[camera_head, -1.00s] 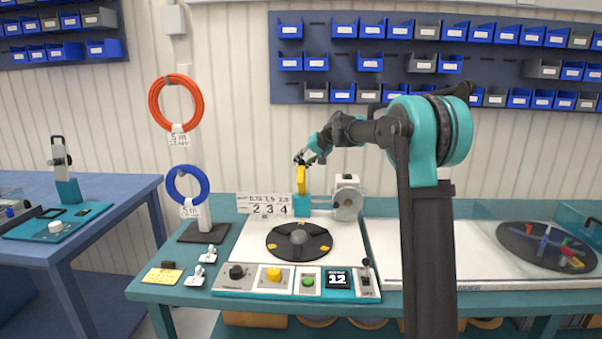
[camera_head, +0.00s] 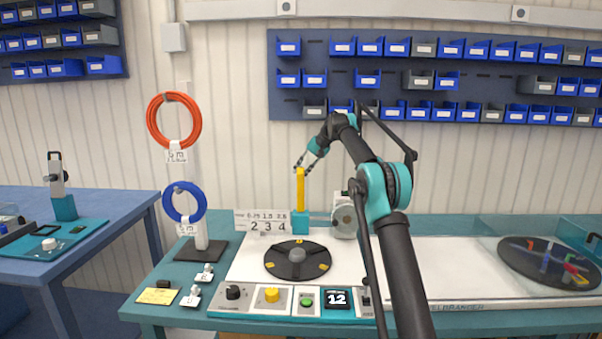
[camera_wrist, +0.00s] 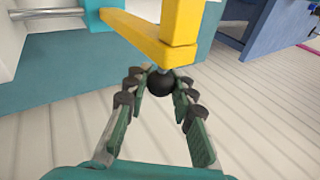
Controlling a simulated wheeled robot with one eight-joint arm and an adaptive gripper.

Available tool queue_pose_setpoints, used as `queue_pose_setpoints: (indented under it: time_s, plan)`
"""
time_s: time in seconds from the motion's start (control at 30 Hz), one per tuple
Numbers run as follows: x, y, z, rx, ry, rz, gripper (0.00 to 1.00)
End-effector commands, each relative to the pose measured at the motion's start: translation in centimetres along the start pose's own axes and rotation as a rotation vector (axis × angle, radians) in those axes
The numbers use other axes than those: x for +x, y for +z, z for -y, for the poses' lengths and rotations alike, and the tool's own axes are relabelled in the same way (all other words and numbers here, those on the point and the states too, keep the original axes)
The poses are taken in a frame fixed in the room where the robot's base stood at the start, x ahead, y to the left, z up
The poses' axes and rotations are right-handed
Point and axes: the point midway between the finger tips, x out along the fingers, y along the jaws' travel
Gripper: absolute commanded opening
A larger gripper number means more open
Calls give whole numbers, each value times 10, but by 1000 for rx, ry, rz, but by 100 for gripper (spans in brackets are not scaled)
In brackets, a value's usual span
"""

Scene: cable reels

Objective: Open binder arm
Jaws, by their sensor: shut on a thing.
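The yellow binder arm (camera_head: 300,190) stands about upright on its teal base (camera_head: 300,221), behind the round black turntable (camera_head: 297,259). In the wrist view the yellow arm (camera_wrist: 152,38) crosses the top, with a teal body (camera_wrist: 60,75) at left. A black ball knob (camera_wrist: 160,83) sits at the arm's end. My gripper (camera_head: 303,168) is at the top of the yellow arm. In the wrist view my gripper (camera_wrist: 158,92) has its fingers on both sides of the knob, shut on it.
A grey-white wheel unit (camera_head: 344,216) stands right of the teal base. A number plate (camera_head: 262,222) stands to the left. Orange (camera_head: 174,121) and blue cable rings (camera_head: 184,201) hang at left. A control panel (camera_head: 285,297) lines the front. Blue bins (camera_head: 369,79) hang behind.

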Motion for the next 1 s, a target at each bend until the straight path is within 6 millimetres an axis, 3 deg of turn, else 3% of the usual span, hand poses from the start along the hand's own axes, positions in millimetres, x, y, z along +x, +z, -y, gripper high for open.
queue_pose_setpoints:
  time_s: [0.4, 0.93, 0.97, 1.0]
  plan:
    - [6, -20, -2, 1, -1, -7, 0]
    - [6, -23, -3, 1, -1, -8, 0]
    - [6, -23, -3, 2, -1, -8, 24]
    - [6, -23, -3, 1, -1, -8, 29]
